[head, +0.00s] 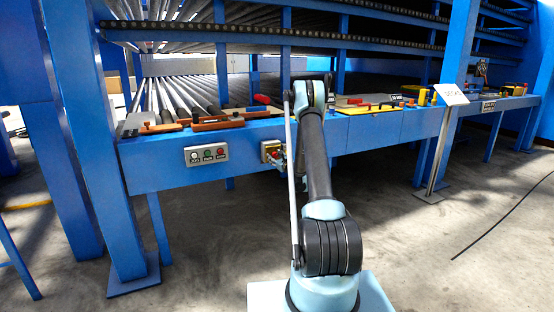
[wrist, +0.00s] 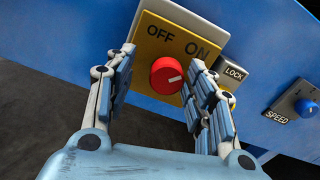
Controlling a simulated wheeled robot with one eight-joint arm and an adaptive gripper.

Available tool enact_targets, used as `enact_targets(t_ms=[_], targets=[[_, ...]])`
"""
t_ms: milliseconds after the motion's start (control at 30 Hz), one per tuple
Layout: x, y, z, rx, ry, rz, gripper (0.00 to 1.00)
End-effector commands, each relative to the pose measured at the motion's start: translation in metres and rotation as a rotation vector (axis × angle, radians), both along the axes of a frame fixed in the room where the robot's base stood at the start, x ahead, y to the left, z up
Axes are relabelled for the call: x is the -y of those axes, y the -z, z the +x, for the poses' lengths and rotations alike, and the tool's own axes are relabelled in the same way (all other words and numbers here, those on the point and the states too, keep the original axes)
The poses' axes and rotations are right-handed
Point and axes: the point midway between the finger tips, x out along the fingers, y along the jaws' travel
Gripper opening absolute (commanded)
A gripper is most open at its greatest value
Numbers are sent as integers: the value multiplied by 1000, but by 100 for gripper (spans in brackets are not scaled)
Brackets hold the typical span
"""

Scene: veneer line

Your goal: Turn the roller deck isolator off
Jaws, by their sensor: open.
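The isolator is a red round knob (wrist: 167,75) on a yellow plate (wrist: 150,52) marked OFF and ON, fixed to a blue beam. The knob's white mark points to the right, on the ON side. My gripper (wrist: 162,58) is open in the wrist view, with one finger on each side of the knob. I cannot tell whether either finger touches it. In the head view the yellow plate (head: 266,148) shows small on the beam front, partly hidden by my arm and gripper.
A LOCK label (wrist: 234,72) is beside the right finger. A SPEED dial (wrist: 305,107) is further right. A panel with several buttons (head: 207,155) is left of the isolator. A sign on a post (head: 451,94) stands to the right. The floor in front is mostly clear.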

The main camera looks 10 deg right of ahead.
Motion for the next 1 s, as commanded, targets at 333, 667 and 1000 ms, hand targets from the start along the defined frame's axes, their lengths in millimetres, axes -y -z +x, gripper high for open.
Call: enact_targets(t_ms=[333, 667, 1000], targets=[[16, 0, 1, 0, 15, 0, 43], [18, 0, 1, 1, 17, -1, 5], [20, 0, 0, 28, 17, -83, 5]])
